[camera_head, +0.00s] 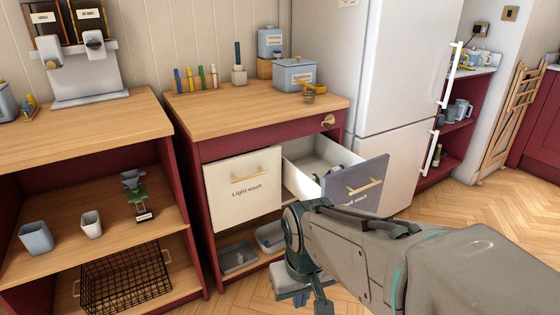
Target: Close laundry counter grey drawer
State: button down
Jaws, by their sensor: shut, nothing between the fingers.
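The grey drawer (371,183), with a gold handle and a label ending in "wash", stands pulled out of the laundry counter (191,150). Its white inside shows, with some dark items near the front. The cream "Light wash" drawer (243,190) to its left looks closed. My gripper (291,297) hangs low in front of the counter, below and left of the grey drawer front. It is shut and empty. My arm hides the lower part of the grey drawer front. I cannot tell whether the arm touches it.
A white fridge (400,80) stands right behind the open drawer. Trays (238,258) sit on the shelf below the drawers. Shelves with cups and a black wire basket (125,280) are at the left. Wooden floor (470,225) is clear at the right.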

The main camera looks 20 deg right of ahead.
aim_at(359, 187)
jog(key=i, duration=0.9)
jog(key=z, duration=0.8)
